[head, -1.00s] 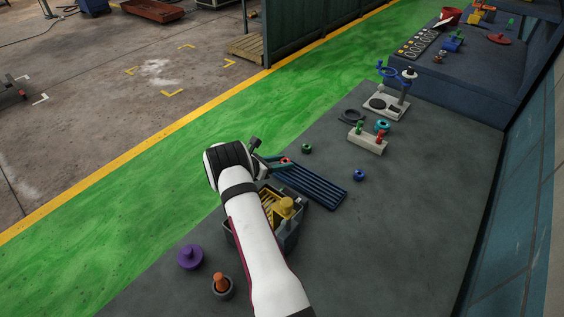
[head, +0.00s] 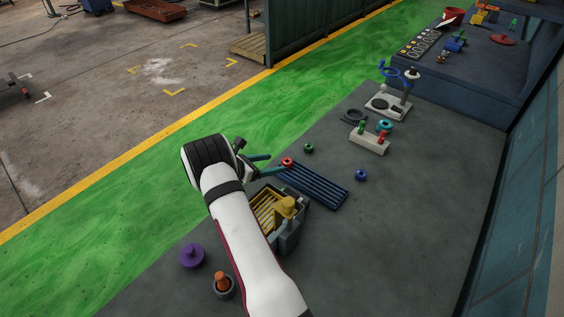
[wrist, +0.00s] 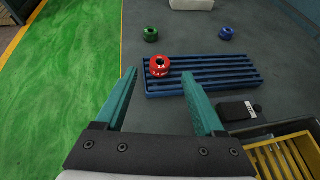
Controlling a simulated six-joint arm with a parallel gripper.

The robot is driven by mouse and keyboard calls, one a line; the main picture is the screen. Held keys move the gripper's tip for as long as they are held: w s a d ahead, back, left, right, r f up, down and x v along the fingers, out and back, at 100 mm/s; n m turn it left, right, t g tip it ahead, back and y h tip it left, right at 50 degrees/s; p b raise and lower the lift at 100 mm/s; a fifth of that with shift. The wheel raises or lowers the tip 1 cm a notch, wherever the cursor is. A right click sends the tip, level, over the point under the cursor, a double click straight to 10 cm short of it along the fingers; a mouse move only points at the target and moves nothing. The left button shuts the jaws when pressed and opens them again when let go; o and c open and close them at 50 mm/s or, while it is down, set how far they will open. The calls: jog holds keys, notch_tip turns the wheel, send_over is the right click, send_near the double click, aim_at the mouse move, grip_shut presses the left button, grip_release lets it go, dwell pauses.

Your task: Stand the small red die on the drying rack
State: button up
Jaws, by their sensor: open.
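The small red die (head: 287,161) is a ring-like piece with white marks and a dark hole facing up. It sits at the left end of the blue slatted drying rack (head: 318,187); the wrist view shows the die (wrist: 159,66) on the rack (wrist: 215,73) near its far-left corner. My gripper (head: 275,164) is open, with teal fingers. In the wrist view its fingertips (wrist: 158,73) lie either side of and short of the die, with no visible contact.
A small green die (head: 308,148) and a blue die (head: 360,175) stand beyond the rack. A grey bin with a yellow insert (head: 266,207) is close by my arm. A cream block with pegs (head: 369,141) stands farther back. The right of the bench is clear.

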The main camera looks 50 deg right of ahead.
jog(key=s+a+r+m+y, duration=0.3)
jog(key=s+a+r+m, duration=0.15)
jog(key=a+r, duration=0.35)
jog(key=s+a+r+m+y, duration=0.2)
jog(key=s+a+r+m, duration=0.3)
jog(key=a, duration=0.5)
jog(key=s+a+r+m+t+y, duration=0.1)
jog(key=s+a+m+y, duration=0.3)
jog(key=a, duration=0.7)
jog(key=s+a+r+m+t+y, duration=0.1)
jog(key=s+a+r+m+y, duration=0.2)
jog(key=s+a+m+y, duration=0.2)
jog(key=s+a+m, duration=0.3)
jog(key=s+a, duration=0.4)
jog(key=s, duration=0.1)
jog(key=shift+a, duration=0.25)
